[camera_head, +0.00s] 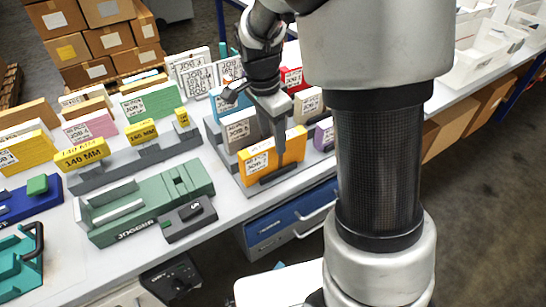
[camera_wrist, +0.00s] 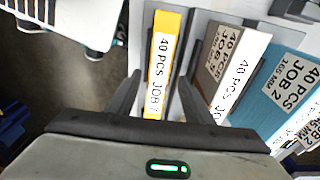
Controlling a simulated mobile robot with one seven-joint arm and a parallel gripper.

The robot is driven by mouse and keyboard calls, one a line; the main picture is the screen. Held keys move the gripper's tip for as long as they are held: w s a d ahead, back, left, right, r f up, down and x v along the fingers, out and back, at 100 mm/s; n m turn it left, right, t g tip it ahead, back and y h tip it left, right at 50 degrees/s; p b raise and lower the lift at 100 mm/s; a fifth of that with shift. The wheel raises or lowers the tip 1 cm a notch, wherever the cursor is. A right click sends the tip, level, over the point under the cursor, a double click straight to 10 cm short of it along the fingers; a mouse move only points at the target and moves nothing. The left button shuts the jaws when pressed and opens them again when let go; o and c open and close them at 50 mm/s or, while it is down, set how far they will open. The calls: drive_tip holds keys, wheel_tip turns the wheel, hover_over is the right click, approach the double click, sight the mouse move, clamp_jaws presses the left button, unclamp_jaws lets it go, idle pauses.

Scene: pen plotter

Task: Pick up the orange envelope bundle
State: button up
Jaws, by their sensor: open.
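The orange envelope bundle (camera_head: 295,147) stands upright in the front slot of a grey rack, with a white label on its left part. In the wrist view the orange bundle (camera_wrist: 172,24) shows edge-on, with a strip reading "40 PCS JOB" along its top. My gripper (camera_head: 280,158) points down at the bundle; one finger shows in front of its face and hides a strip of it. In the wrist view my gripper (camera_wrist: 159,80) is open, one finger on each side of the bundle. Contact is not visible.
A brown bundle (camera_wrist: 221,47) and a blue bundle (camera_wrist: 284,84) stand beside it in the rack. The green jogger (camera_head: 135,212) and a dark control box (camera_head: 188,219) sit to the left.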

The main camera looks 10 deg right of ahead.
sight(274, 156)
drive_tip(key=f, duration=0.2)
drive_tip(key=f+b, duration=0.1)
drive_tip(key=f, duration=0.3)
drive_tip(key=shift+d+f+b, duration=0.2)
drive_tip(key=shift+d+b, duration=0.2)
drive_tip(key=shift+r, duration=0.1)
clamp_jaws()
